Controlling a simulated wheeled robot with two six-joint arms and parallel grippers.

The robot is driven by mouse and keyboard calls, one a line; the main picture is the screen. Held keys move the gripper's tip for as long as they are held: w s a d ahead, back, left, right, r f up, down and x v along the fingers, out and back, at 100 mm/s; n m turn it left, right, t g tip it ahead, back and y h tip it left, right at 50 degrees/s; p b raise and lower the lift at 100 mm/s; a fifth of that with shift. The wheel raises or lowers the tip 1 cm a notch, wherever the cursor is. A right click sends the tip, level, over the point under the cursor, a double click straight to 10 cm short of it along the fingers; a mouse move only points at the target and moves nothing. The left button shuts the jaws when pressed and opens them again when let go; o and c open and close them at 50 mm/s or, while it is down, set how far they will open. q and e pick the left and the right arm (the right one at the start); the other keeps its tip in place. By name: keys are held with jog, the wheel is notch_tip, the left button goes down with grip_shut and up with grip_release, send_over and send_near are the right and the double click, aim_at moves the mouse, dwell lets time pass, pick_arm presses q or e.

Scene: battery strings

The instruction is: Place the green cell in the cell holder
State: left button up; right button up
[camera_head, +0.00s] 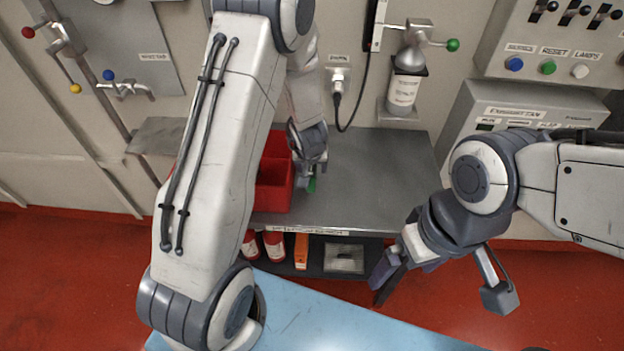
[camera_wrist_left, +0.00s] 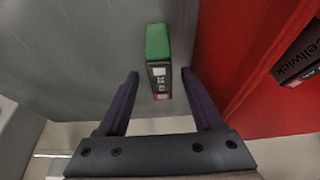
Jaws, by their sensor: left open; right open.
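The green cell (camera_wrist_left: 158,60) has a green top and a dark labelled body in the left wrist view. It stands on the grey bench, and its green part shows below my left gripper in the head view (camera_head: 312,184). My left gripper (camera_head: 309,170) is open, with the cell between and slightly beyond its fingertips, a gap on both sides. My right gripper (camera_head: 388,282) is open and empty in front of the bench, over the floor. I cannot make out the cell holder.
A red bin (camera_head: 272,188) stands on the bench close beside my left gripper. A dark cell marked "cellwick" (camera_wrist_left: 300,58) shows in it in the left wrist view. The bench top (camera_head: 385,175) to the right is clear. A bottle (camera_head: 402,90) hangs on the wall behind.

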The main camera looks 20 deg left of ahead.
pick_arm(q)
jog(key=shift+a+f, duration=0.1)
grip_shut()
